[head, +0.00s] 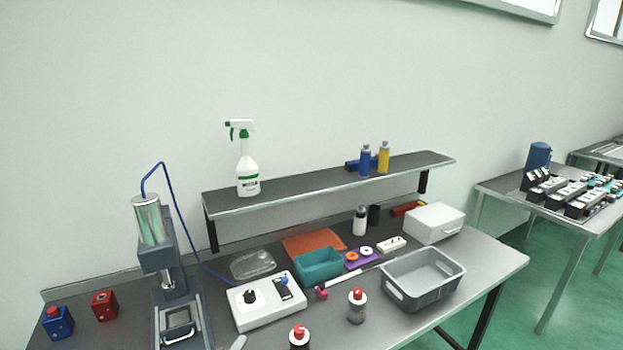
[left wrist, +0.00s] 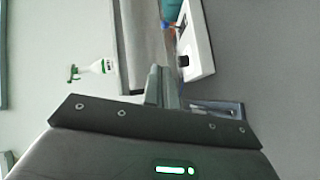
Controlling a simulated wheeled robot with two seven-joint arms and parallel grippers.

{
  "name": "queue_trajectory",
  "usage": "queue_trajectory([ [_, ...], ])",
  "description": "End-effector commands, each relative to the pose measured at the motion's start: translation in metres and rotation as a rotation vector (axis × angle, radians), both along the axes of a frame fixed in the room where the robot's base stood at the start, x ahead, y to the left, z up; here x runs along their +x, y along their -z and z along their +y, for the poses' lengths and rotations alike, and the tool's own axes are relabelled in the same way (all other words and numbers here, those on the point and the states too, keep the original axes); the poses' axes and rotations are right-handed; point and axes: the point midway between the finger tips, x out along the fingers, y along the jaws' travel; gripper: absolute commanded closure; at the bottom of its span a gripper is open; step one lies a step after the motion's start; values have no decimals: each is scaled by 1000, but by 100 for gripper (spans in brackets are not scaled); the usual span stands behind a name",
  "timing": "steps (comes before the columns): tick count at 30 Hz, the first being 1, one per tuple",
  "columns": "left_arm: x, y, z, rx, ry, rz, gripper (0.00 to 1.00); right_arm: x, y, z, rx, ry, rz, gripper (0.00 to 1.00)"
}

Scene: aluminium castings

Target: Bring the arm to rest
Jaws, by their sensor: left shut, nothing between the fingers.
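My left gripper (left wrist: 161,88) shows in the left wrist view with its two fingers together and nothing between them. In the head view only a small light grey tip (head: 238,342) shows at the bottom edge, below the white control box; it looks like the end of this gripper. The rest of the left arm is out of the picture. My right gripper is in neither view.
The workbench holds a press (head: 165,265) at the left, a white control box (head: 266,301), a teal bin (head: 319,264), a grey crate (head: 423,279) and bottles, including a red-capped one (head: 357,306). A raised shelf (head: 330,184) carries a spray bottle (head: 247,175).

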Motion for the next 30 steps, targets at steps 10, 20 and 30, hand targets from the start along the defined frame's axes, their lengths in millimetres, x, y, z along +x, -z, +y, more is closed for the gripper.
queue_trajectory([
  [10,-89,65,32,524,98,279,100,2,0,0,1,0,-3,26],
  [20,-203,103,60,971,404,559,100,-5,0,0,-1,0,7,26],
  [30,-301,108,77,1212,773,727,100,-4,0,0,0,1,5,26],
])
